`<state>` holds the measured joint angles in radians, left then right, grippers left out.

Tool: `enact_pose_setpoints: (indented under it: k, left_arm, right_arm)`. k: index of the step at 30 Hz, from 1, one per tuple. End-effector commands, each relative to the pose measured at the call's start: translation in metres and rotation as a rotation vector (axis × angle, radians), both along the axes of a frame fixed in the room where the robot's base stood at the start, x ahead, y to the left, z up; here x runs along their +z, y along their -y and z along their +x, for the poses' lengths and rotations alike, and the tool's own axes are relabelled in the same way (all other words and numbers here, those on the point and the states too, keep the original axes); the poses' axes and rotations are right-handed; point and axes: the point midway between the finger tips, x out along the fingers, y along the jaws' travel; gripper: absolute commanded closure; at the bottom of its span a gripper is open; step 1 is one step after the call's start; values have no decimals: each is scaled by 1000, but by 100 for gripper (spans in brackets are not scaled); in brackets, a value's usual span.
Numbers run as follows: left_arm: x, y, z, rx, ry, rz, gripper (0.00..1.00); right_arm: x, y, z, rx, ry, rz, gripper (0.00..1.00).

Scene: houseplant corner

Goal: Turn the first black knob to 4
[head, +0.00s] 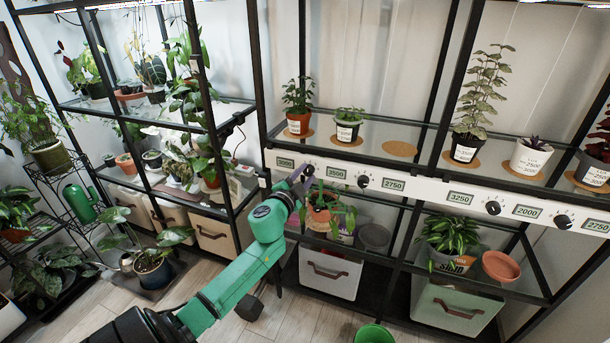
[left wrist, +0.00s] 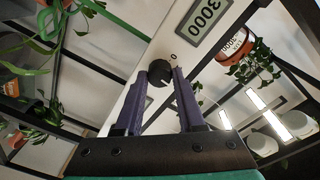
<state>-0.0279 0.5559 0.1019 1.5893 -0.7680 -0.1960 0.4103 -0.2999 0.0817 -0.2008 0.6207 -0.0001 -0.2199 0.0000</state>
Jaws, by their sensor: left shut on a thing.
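The first black knob sits on the white panel between the 3000 display (head: 285,162) and the 3500 display (head: 336,173). In the head view it is mostly hidden by my left gripper (head: 303,178). In the left wrist view the black knob (left wrist: 159,74) lies between the tips of the purple fingers (left wrist: 160,82), which are shut on it. A small 0 mark shows on the panel beside the knob. The 3000 display (left wrist: 205,18) is close by and appears upside down. The knob's pointer is too small to read. My right gripper is out of view.
Further black knobs (head: 363,181) sit along the panel to the right. Potted plants (head: 299,108) stand on the shelf above. A hanging-leaved plant (head: 325,210) stands just below my gripper. Black shelf posts (head: 262,60) rise close by on the left.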

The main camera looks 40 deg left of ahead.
Motion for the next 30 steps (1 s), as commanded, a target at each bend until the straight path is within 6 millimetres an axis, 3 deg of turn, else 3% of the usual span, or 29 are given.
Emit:
enact_pose_setpoints:
  k: [30]
  left_arm:
    - [1,1,0,0,-305,866,100]
  right_arm:
    - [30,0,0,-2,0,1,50]
